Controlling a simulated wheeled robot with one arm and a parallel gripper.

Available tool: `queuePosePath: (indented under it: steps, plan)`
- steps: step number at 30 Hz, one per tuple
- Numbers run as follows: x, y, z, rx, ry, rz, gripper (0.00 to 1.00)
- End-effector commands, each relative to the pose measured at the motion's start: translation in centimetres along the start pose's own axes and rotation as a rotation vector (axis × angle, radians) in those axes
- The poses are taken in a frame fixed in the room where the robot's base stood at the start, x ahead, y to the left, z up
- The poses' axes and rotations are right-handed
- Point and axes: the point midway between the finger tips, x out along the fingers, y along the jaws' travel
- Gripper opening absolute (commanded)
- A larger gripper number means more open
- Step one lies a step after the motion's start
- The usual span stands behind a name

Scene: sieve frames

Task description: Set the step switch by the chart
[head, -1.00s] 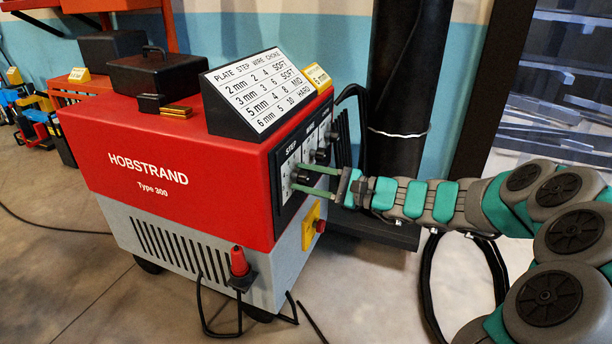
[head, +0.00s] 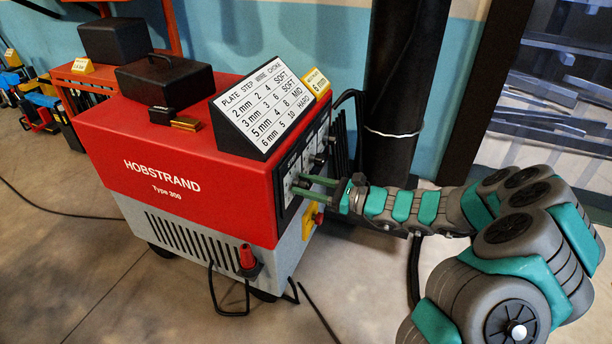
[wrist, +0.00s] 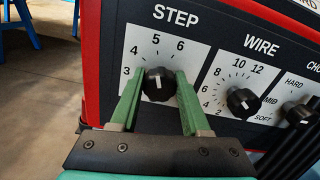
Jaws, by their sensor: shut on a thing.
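The STEP knob (wrist: 158,88) is black with a white pointer line, on the red welder's front panel. In the wrist view its line points up, about at the 5; the numbers 3 to 6 show around it. My gripper (wrist: 159,78) has its two green fingers shut on this knob, one on each side. In the head view my gripper (head: 297,185) reaches the panel from the right. The chart (head: 264,102) on top of the welder has rows for plate, step, wire and choke; its 6 mm row reads step 5. A yellow card (head: 318,83) beside it reads 6 mm.
The WIRE knob (wrist: 241,102) and a CHOKE knob (wrist: 299,115) sit to the right of STEP. The red and grey welder (head: 185,185) carries a black box (head: 165,80). A black column (head: 405,90) stands behind. Cables lie on the floor.

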Motion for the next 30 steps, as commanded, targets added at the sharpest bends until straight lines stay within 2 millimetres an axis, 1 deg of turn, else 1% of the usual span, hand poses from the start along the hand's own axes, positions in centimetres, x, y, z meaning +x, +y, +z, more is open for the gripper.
queuePosePath:
  steps: [6, 17, 18, 25, 26, 30]
  plan:
    - [0.0, 0.05, -0.05, 0.037, 0.001, 0.002, 0.0]
    - [0.01, 0.07, -0.15, 0.04, 0.001, 0.001, 0.0]
    - [0.01, 0.06, -0.15, 0.04, 0.001, 0.001, 0.48]
    - [0.0, 0.02, -0.09, 0.04, 0.0, 0.0, 0.74]
    - [0.0, 0.01, -0.08, 0.039, 0.0, 0.0, 0.76]
    - [0.01, 0.01, -0.06, 0.039, 0.0, 0.0, 0.76]
